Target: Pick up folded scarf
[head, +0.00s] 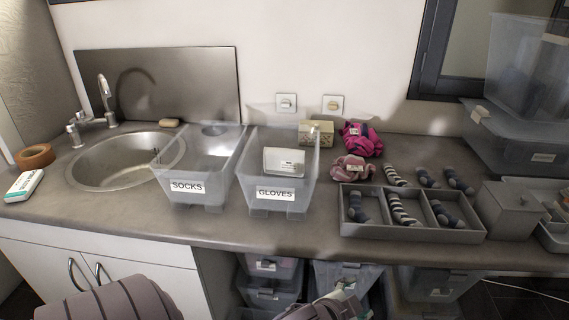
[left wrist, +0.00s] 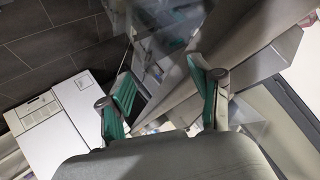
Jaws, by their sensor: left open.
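No piece is marked as the folded scarf. Two soft knitted bundles lie at the back of the counter in the head view: a bright magenta bundle with dark parts (head: 360,139) and a dusty pink bundle with a pale label (head: 352,167) just in front of it. I cannot tell for sure which is the scarf. My left gripper (left wrist: 160,72) is open in the left wrist view, its green-padded fingers apart with nothing held between them. It is away from both bundles. Parts of my arms show at the head view's bottom edge. My right gripper cannot be made out.
Clear bins labelled SOCKS (head: 187,187) and GLOVES (head: 275,193) stand left of the bundles. A grey divided tray (head: 412,232) with striped socks is in front. A small patterned box (head: 316,133) stands behind. A sink (head: 125,160) is left; stacked bins (head: 520,140) are right.

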